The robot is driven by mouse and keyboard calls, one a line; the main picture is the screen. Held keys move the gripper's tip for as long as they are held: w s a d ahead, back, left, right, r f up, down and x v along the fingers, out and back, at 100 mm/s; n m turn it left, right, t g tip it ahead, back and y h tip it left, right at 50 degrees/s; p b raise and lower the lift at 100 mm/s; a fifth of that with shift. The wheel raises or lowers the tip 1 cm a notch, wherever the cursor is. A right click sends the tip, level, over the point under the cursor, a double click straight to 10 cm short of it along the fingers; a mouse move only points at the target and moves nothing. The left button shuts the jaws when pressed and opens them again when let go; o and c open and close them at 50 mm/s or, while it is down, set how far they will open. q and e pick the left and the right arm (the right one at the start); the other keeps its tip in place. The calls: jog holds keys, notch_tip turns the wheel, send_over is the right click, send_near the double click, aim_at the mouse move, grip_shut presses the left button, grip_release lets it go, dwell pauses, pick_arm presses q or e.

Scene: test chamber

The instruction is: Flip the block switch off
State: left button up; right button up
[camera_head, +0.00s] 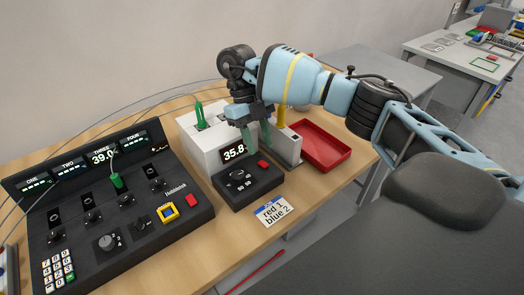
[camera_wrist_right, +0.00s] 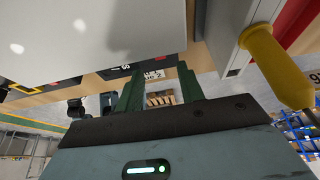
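A white block-shaped unit (camera_head: 205,150) with a display reading 35.8 stands on the wooden table in the head view. A yellow handle (camera_head: 281,118) stands upright at its right side, partly behind my arm; it also shows large at the right of the wrist view (camera_wrist_right: 275,70). I cannot tell for sure which part is the block switch. My right gripper (camera_head: 255,132) is over the front right of the white unit, fingers pointing down. In the wrist view its green fingers (camera_wrist_right: 160,90) are apart with nothing between them, left of the yellow handle. My left gripper is out of view.
A black control panel (camera_head: 130,225) with knobs and keypad fills the left. A small black box (camera_head: 245,183) with a dial and red button sits before the white unit, near a label card (camera_head: 272,211). A red tray (camera_head: 322,148) lies right. Thin cables cross the left side.

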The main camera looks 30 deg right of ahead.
jog(key=shift+v, duration=1.4)
